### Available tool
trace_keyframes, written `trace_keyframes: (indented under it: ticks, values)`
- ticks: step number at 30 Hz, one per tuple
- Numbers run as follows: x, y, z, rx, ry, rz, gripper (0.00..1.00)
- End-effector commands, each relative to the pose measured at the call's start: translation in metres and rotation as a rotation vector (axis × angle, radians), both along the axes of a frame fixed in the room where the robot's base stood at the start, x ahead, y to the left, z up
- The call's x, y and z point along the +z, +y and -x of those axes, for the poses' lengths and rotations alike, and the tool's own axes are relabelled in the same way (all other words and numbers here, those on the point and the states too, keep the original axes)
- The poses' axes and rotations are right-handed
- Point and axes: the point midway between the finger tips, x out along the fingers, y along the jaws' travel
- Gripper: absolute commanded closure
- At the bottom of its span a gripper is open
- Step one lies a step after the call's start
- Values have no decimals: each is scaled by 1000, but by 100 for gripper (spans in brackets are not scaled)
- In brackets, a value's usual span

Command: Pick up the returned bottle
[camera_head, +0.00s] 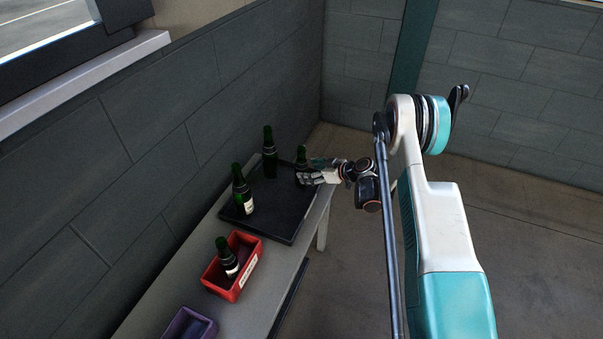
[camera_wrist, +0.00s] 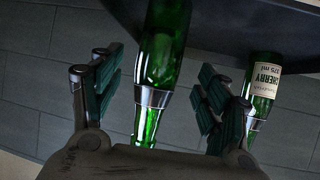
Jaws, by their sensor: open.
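No marking that I can read tells which bottle is the returned one.
A red bin (camera_head: 247,280) with a white label holds another bottle (camera_head: 228,258). A purple bin (camera_head: 178,325) stands nearer on the grey table (camera_head: 235,318). A wall runs along the table's left.

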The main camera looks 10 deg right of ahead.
Motion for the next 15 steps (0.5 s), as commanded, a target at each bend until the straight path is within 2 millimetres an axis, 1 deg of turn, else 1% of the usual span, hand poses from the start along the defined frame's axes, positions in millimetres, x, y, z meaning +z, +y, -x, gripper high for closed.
trace_keyframes:
  ticks: [5,10,15]
  values:
    - [-9,8,-9,2,0,0,31]
    - [-23,22,-25,3,-1,1,31]
    - [-26,29,-34,1,0,0,31]
